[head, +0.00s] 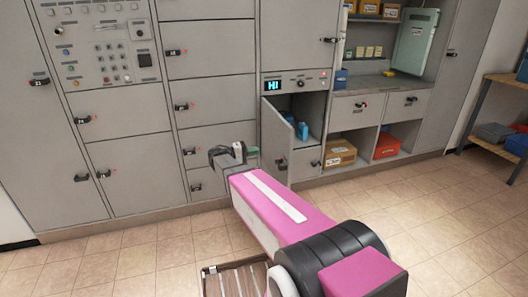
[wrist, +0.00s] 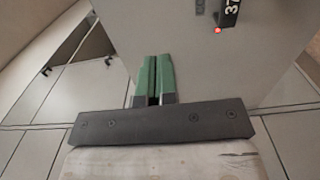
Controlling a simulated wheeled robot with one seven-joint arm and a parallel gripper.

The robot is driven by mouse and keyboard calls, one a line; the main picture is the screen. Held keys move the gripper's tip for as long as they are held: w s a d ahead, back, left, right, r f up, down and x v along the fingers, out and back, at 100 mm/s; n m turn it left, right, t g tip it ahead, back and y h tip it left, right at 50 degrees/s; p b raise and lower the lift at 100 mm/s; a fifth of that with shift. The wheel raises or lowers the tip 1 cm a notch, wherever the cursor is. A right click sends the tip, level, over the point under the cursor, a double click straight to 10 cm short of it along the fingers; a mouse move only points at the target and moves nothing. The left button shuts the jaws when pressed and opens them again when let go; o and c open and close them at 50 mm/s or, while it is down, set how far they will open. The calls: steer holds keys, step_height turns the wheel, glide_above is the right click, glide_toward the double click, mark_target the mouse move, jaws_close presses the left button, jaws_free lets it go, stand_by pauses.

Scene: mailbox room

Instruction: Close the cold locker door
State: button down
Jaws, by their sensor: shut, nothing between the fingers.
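The cold locker door (head: 275,141) is a grey panel that stands open, swung out from the locker under the lit blue display (head: 272,86). A dark handle is low on it. Blue items (head: 302,130) show inside the locker. My gripper (head: 254,153) is shut and empty, close to the left of the door. In the wrist view my gripper's green fingers (wrist: 153,80) are pressed together before a grey panel (wrist: 200,65), which looks like the door. This panel bears a black handle (wrist: 229,13) marked 37 and a red light. I cannot tell whether the fingers touch it.
Closed grey lockers (head: 128,110) fill the wall to the left. Cubbies to the right hold a cardboard box (head: 340,154) and a red box (head: 387,146). The tiled floor (head: 430,210) is clear at right.

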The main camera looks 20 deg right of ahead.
mark_target(286, 146)
steer(key=d, duration=1.3)
steer(key=shift+d, duration=0.1)
